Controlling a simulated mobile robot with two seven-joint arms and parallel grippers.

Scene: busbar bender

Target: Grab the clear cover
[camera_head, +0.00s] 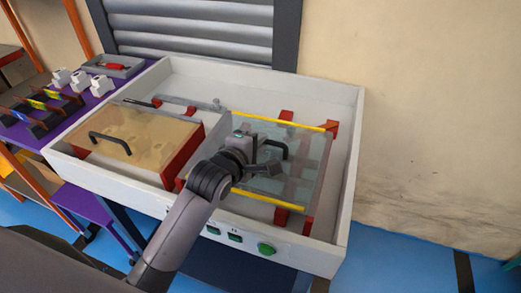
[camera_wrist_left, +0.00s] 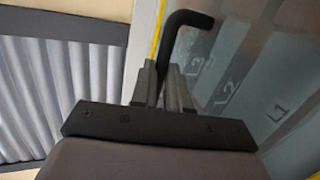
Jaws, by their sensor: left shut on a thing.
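The clear cover (camera_head: 312,152) is a see-through panel with yellow strips along two opposite edges, in the right half of the white box. It has a black bar handle (camera_head: 283,147). My left gripper (camera_head: 271,160) is over the cover, shut on this handle. In the left wrist view the fingers (camera_wrist_left: 170,82) are close together around the handle's lower end, and the bent black handle (camera_wrist_left: 180,22) rises beyond them. The labels L1, L2 and L3 show through the cover (camera_wrist_left: 240,65). My right gripper is not in view.
The white box (camera_head: 350,150) has raised walls around the cover. To the left is a tan cover (camera_head: 135,128) with its own black handle, on red supports. Green buttons (camera_head: 266,248) are on the front. A purple table (camera_head: 60,105) with small parts stands at left.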

